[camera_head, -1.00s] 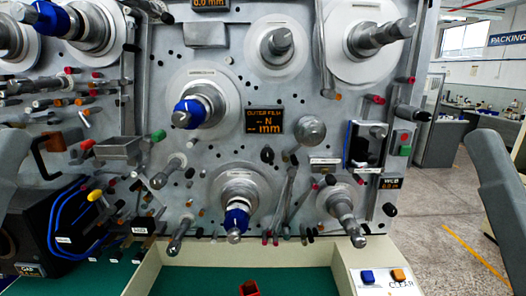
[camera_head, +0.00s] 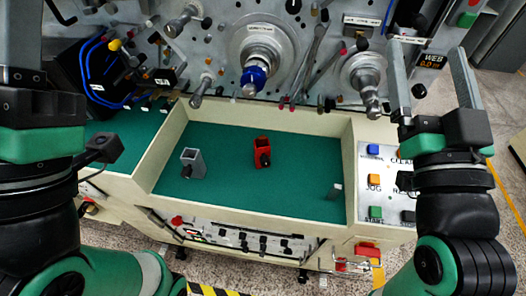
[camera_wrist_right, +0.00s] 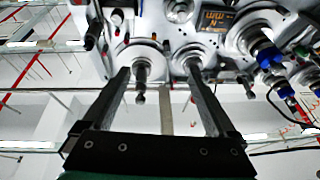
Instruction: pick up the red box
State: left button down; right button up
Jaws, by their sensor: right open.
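The red box (camera_head: 262,146) is a small open-topped block standing on the green floor of the tray (camera_head: 230,200), a little right of its middle. A dark part shows at its front. My right gripper (camera_head: 426,45) is to the right of the tray, fingers spread and empty, well apart from the red box. It also shows in the right wrist view (camera_wrist_right: 157,68), with its fingers towards the machine panel; the red box is not seen there. My left gripper is at the left edge of the head view, partly cut off; only one finger (camera_head: 20,45) shows clearly.
A grey open-topped box (camera_head: 193,163) stands left of the red box. A small grey block (camera_head: 335,191) is near the tray's right wall. Spindles, including one with a blue collar (camera_head: 254,76), jut from the panel behind. A button panel (camera_head: 388,185) lies right.

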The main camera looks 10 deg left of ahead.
jog(key=w+a+f+g+y, duration=0.1)
jog(key=w+a+f+g, duration=0.15)
jog(key=f, duration=0.35)
jog(key=w+a+f+g, duration=0.1)
jog(key=w+a+f, duration=0.15)
jog(key=f, duration=0.35)
jog(key=n+g+y, duration=0.2)
jog(key=n+g, duration=0.1)
jog(key=g, duration=0.3)
send_near(269, 164)
jog(key=x, duration=0.3)
jog(key=b+x, duration=0.4)
jog(key=b, duration=0.1)
jog(key=shift+a+f, duration=0.1)
jog(key=shift+f, duration=0.4)
jog(key=shift+w+a+b, duration=0.15)
jog(key=shift+w+a, duration=0.05)
jog(key=shift+w, duration=0.35)
jog(key=shift+w+a+b, duration=0.15)
jog(key=shift+w+a, duration=0.05)
jog(key=shift+w, duration=0.45)
jog(key=w+a+f+b, duration=0.2)
jog(key=w, duration=0.1)
jog(key=shift+b, duration=0.4)
jog(key=shift+w+a+f+b, duration=0.1)
jog(key=shift+w+a+b, duration=0.15)
jog(key=shift+w, duration=0.3)
